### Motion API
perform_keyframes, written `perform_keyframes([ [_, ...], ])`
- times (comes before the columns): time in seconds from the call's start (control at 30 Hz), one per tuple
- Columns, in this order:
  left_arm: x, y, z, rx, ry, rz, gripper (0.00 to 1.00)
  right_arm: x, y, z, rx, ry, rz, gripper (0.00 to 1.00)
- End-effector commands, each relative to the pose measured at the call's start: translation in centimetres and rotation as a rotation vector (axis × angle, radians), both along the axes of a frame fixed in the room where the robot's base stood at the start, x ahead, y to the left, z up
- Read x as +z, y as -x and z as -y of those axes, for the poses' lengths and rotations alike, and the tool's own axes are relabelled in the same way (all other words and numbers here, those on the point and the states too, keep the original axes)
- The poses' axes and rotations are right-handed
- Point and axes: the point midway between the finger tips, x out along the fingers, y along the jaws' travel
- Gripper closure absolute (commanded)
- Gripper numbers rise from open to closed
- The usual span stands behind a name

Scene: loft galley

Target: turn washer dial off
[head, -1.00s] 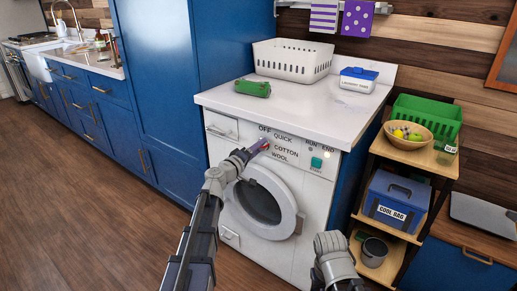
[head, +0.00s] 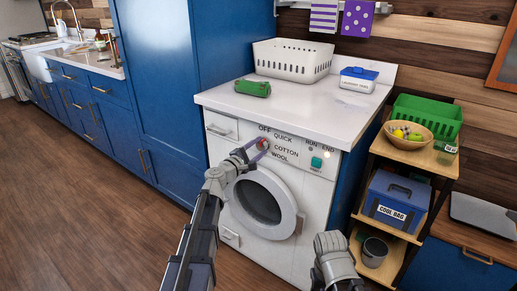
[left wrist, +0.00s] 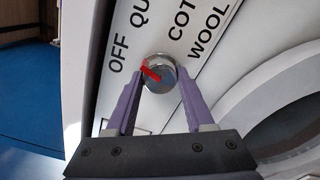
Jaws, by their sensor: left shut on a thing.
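The washer (head: 285,238) is white, with a control panel along its top front. Its dial (head: 263,144) is round and silver with a red mark, beside the words OFF, QUICK, COTTON and WOOL. My left gripper (head: 257,149) is at the dial and shut on it. In the left wrist view the purple fingers of the left gripper (left wrist: 155,88) lie on either side of the dial (left wrist: 161,72). There the red mark lies slantwise on the side of the dial toward OFF. My right arm shows at the bottom of the head view, but its fingers do not.
A green start button (head: 316,162) is right of the dial. The round washer door (head: 264,203) lies below it. A white basket (head: 292,62), a green object (head: 253,88) and a blue-lidded box (head: 358,80) stand on the counter. A shelf unit with a cool bag (head: 394,204) stands at right.

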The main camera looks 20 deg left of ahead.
Motion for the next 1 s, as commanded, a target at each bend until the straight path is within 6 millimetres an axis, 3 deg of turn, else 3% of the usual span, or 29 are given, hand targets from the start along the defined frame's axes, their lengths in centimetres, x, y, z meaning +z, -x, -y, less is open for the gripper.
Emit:
perform_keyframes([
  [0.4,-0.07,0.06,-0.01,0.001,0.23,-0.084,1.0,-0.05,0.0,0.0,0.0,0.0,0.0,1.0],
  [1.0,-0.08,0.08,0.01,0.0,0.296,-0.109,1.0,-0.06,0.0,0.0,0.0,0.0,0.0,1.0],
])
